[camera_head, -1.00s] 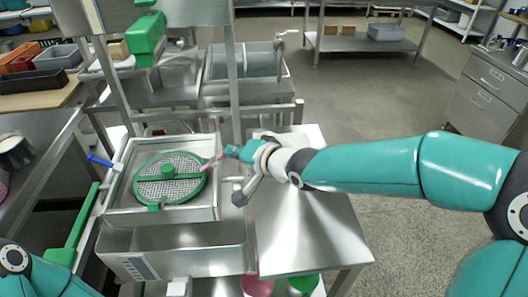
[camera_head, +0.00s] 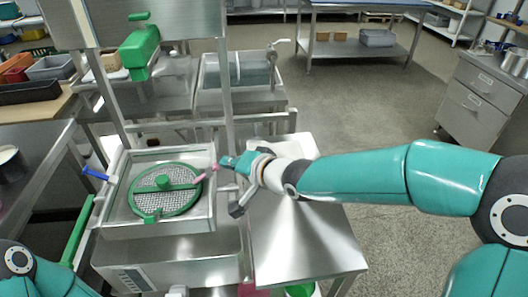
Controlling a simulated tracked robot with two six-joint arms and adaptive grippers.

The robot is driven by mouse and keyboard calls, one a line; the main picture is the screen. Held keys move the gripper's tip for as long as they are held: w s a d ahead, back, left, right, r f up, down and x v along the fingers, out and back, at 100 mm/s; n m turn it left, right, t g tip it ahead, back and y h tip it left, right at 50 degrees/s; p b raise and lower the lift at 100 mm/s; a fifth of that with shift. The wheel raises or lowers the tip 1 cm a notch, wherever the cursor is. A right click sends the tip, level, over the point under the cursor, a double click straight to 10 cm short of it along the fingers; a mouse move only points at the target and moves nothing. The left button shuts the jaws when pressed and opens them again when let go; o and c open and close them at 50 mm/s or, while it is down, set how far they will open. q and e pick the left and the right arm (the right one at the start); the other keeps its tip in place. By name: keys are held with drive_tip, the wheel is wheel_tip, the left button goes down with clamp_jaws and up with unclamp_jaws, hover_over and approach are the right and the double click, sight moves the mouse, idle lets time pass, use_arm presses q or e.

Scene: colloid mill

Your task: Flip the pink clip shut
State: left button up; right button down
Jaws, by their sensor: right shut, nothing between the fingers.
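The pink clip (camera_head: 204,174) is a small pink lever at the right side of the steel box (camera_head: 158,231) that holds a round green-rimmed mesh screen (camera_head: 182,179). It slants from the screen's right rim up towards the box's right wall. My right gripper (camera_head: 225,163) is shut and empty, its tip close to the clip's upper right end. I cannot tell whether they touch. My left gripper is out of view; only part of my left arm shows at the lower left.
A blue clip (camera_head: 95,174) sticks out at the box's left wall, beside a green handle (camera_head: 78,232). A steel table (camera_head: 305,240) lies under my right arm. A steel post stands just behind the box. A sink (camera_head: 238,72) is farther back.

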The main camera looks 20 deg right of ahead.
use_arm(q)
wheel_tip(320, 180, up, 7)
drive_tip(key=p, duration=0.5)
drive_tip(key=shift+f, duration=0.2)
use_arm(e)
drive_tip(key=w+d+v, duration=0.1)
drive_tip(key=v, duration=1)
drive_tip(key=shift+s+d+r, duration=0.2)
drive_tip(key=shift+d+r, duration=0.1)
drive_tip(key=shift+r, duration=0.3)
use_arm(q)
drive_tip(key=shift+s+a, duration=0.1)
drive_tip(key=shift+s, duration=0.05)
